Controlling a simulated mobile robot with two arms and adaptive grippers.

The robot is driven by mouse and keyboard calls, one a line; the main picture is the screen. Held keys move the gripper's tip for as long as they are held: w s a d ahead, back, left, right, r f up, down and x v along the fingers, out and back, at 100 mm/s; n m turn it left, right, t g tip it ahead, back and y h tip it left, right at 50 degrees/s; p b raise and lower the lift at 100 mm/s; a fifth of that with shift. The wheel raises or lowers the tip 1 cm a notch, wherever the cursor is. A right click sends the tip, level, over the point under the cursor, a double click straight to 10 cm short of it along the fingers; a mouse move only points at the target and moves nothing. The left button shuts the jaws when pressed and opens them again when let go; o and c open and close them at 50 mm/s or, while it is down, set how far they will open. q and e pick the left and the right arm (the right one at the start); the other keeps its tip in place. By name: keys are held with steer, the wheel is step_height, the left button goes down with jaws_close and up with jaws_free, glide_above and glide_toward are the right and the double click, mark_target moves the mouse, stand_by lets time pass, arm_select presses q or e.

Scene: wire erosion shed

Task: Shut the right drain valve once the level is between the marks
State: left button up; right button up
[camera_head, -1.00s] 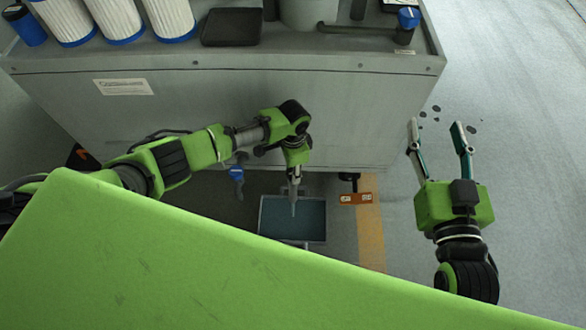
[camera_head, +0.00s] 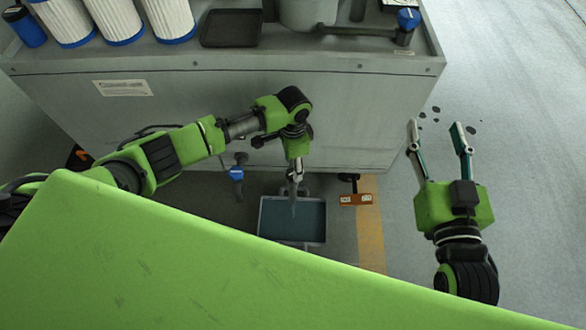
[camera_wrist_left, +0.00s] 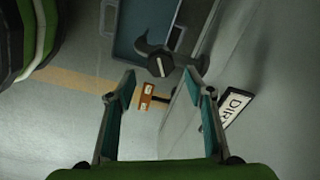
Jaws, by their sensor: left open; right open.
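My left gripper (camera_head: 295,180) is at the lower front of the grey cabinet, over the drip tray (camera_head: 309,238). In the left wrist view its two fingers (camera_wrist_left: 160,84) are apart. A dark hooked fitting (camera_wrist_left: 158,64) with a round end shows between and just beyond the fingertips; it looks like a valve or spout, and I cannot tell whether they touch. A blue-handled valve (camera_head: 236,173) sits left of the gripper, low on the cabinet. The gripper hides most of any valve behind it. A level gauge with marks cannot be made out. My right gripper (camera_head: 438,133) is open and empty, right of the cabinet.
Dark spots mark the floor at right.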

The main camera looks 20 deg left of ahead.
arm_select(q)
step_height(320, 180, up, 7)
steer(key=shift+r, duration=0.2)
stand_by(0.5)
